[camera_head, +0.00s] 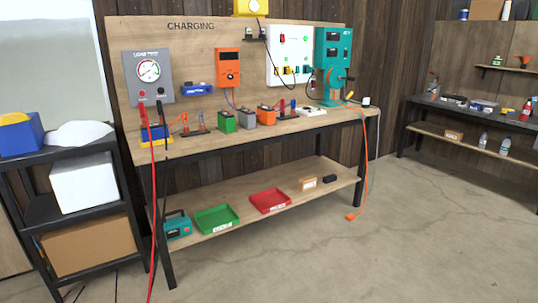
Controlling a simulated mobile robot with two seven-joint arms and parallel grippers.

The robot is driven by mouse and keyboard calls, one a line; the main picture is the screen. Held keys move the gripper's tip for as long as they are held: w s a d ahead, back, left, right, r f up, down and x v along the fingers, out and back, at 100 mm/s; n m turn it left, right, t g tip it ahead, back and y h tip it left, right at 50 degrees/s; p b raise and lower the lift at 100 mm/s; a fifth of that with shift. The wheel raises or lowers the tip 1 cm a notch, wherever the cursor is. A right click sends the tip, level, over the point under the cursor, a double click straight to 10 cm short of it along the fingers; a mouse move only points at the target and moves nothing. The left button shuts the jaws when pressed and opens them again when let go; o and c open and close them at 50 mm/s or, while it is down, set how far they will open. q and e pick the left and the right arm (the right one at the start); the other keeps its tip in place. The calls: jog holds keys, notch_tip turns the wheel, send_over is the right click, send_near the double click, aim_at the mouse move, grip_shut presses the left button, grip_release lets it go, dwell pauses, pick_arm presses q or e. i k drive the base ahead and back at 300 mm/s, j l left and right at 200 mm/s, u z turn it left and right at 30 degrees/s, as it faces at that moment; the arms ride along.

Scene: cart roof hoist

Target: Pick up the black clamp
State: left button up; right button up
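Several small dark upright pieces stand on the charging bench (225,146), and they are too small for me to tell surely which is the black clamp. One dark piece (161,112) is at the left end, beside a red one (143,113), above a blue-and-yellow battery (156,134) and below the load tester (148,72). Another dark piece (201,122) stands further right, beside an orange-red one (185,124). A red piece (282,108) and a dark bluish one (293,107) stand further right again. Neither of my grippers is in view.
A red cable (153,200) hangs off the bench front to the floor. Green (217,218) and red (270,200) trays lie on the lower shelf. A black shelf cart (70,155) stands left. Open concrete floor (400,230) lies in front and right.

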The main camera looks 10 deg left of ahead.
aim_at(159, 103)
jog(key=i+j+u, duration=0.1)
jog(key=i+u, duration=0.25)
jog(key=u, duration=0.15)
jog(key=i+u, duration=1.15)
jog(key=i, duration=0.2)
